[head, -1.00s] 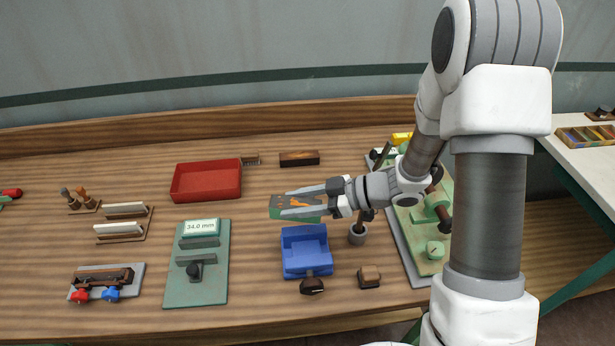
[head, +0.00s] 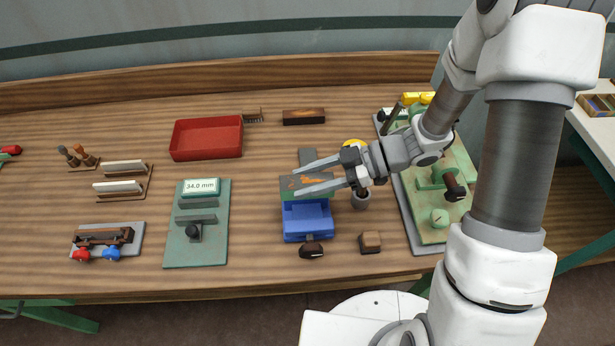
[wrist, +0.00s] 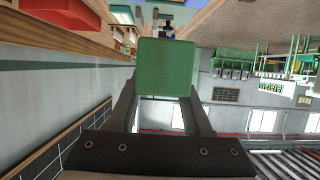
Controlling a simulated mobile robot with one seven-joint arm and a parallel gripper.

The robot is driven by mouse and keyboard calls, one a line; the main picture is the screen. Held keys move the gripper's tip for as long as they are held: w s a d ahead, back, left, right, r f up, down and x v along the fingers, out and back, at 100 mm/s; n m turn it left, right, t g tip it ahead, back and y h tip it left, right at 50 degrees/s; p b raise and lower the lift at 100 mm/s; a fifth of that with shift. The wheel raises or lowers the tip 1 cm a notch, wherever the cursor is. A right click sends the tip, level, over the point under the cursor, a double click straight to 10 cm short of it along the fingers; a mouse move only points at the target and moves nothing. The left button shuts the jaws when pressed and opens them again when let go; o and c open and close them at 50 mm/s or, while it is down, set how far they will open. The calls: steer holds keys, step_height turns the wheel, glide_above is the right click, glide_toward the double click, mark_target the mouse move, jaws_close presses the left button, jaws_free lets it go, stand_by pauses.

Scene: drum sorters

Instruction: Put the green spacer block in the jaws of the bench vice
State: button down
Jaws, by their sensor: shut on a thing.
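My gripper (head: 312,178) is shut on the green spacer block (wrist: 166,67), whose green face fills the space between the fingers in the wrist view. In the head view the block shows with orange marks on it (head: 306,182), between the two grey fingers, which point left. The blue bench vice (head: 306,222) stands on the bench just in front of the block, with its dark handle knob (head: 312,250) toward me. The block overlaps the vice's back edge in the picture. I cannot tell its exact height above it. The vice's jaw gap is partly hidden.
A green plate with a 34.0 mm display (head: 200,187) lies left of the vice. A red tray (head: 206,138) is behind it. A small wooden block (head: 370,242) and a grey cup (head: 360,199) stand right of the vice. A green fixture board (head: 440,205) is farther right.

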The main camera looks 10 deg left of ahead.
steer(key=shift+r, duration=0.15)
steer(key=shift+f+b, duration=1.6)
steer(key=shift+f, duration=1.4)
steer(key=shift+p, duration=0.85)
steer(key=shift+f+b, duration=1)
steer(key=shift+f, duration=0.7)
steer(key=shift+r, duration=0.1)
steer(key=shift+r+p, duration=1.3)
steer(key=shift+p, duration=0.05)
steer(key=shift+p, duration=0.4)
stand_by(0.5)
